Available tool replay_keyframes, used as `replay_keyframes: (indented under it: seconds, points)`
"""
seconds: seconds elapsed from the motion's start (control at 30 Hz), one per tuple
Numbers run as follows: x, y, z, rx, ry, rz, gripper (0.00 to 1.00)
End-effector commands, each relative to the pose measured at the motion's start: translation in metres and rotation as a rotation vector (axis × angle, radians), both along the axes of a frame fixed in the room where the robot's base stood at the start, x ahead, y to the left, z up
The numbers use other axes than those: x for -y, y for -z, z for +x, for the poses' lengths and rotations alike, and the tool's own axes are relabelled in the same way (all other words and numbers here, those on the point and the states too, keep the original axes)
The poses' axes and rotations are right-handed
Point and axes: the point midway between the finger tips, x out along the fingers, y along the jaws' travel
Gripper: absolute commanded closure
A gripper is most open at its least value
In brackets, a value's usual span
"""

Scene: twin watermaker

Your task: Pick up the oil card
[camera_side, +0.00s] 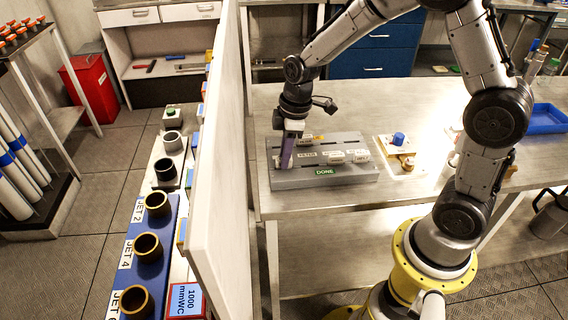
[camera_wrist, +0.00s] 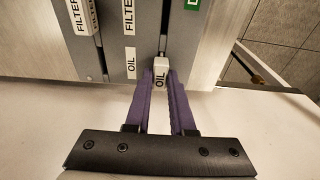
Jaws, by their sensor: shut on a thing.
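The oil card (camera_wrist: 161,68) is a small white block marked OIL, in a slot of the grey card board (camera_wrist: 146,42). The two purple fingers of my gripper (camera_wrist: 163,80) are shut on it from both sides in the wrist view. A white OIL label is on the board just left of the card. In the side view, my gripper (camera_side: 285,160) points down at the left end of the grey board (camera_side: 340,178). The card cannot be made out clearly there. How deep it sits in the slot is hard to tell.
Several white FILTER cards and labels (camera_side: 307,154) sit on the board, with a green DONE label (camera_side: 324,172) at its front. A white wall panel (camera_side: 222,150) stands close on the left. A blue-capped item (camera_side: 398,139) and a blue tray (camera_side: 545,119) are right.

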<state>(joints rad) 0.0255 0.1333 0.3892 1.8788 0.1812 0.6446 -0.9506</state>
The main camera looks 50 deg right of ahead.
Motion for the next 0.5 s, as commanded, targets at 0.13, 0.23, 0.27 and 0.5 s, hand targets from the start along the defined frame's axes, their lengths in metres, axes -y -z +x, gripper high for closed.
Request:
replay_keyframes:
  seconds: [0.13,0.23,0.27,0.5]
  points:
    - [0.0000,-0.0002,0.0001,0.000,0.000,0.000,1.00]
    - [0.0001,-0.0003,0.0002,0.000,0.000,0.000,1.00]
    - [0.0001,-0.0003,0.0002,0.001,0.000,-0.001,1.00]
    - [0.0000,-0.0064,0.0007,0.003,0.000,0.000,1.00]
